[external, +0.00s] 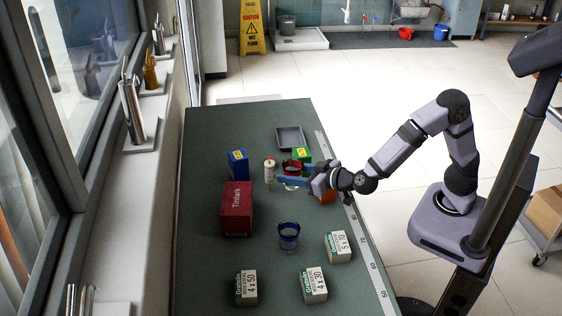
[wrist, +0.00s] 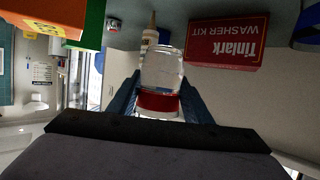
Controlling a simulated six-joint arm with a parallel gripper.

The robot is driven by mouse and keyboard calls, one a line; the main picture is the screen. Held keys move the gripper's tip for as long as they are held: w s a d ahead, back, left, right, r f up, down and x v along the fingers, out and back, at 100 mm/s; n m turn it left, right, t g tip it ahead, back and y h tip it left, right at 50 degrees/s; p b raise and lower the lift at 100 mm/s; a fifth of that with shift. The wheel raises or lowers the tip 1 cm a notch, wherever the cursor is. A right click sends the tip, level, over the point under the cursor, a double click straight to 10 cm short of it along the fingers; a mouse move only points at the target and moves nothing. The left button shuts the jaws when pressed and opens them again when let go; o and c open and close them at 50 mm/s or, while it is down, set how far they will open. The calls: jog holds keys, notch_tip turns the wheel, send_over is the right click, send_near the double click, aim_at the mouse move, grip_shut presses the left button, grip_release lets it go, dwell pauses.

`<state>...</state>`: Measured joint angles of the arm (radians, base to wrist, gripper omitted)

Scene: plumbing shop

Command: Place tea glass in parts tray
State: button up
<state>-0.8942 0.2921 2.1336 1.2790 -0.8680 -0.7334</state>
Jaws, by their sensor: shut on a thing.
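A clear glass with a red band (external: 291,167) is at my gripper (external: 290,182), over the right half of the bench. In the wrist view the glass (wrist: 161,70) stands between the two blue fingers, and my gripper (wrist: 160,95) is shut on it. The picture does not settle whether its base touches the bench. A second glass with a blue band (external: 289,237) stands upright nearer the front. The grey parts tray (external: 278,139) lies at the far end of the bench, beyond the held glass, and looks empty.
A white bottle (external: 269,172) stands just left of the held glass. A green box (external: 302,154) and an orange box (external: 328,195) are close by. A blue box (external: 238,164) and red Tinlark box (external: 237,208) stand left. Several small cartons (external: 314,284) are in front.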

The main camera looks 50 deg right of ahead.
jog(key=shift+n+y, duration=0.5)
jog(key=shift+y, duration=0.1)
jog(key=w+d+r, duration=0.1)
jog(key=w, duration=0.2)
jog(key=w+d+r, duration=0.1)
jog(key=w+r, duration=0.1)
jog(key=w, duration=0.2)
jog(key=w+d+r+p, duration=0.1)
jog(key=w+r, duration=0.1)
jog(key=w, duration=0.1)
jog(key=shift+w, duration=0.3)
jog(key=w+d+r+n+y, duration=0.1)
jog(key=w+d, duration=0.4)
jog(key=w, duration=0.1)
jog(key=p, duration=0.3)
send_over(290, 141)
jog(key=shift+d+f, duration=0.1)
jog(key=shift+f, duration=7.55)
jog(key=shift+f, duration=0.2)
jog(key=o, duration=1.2)
jog(key=shift+r, duration=0.1)
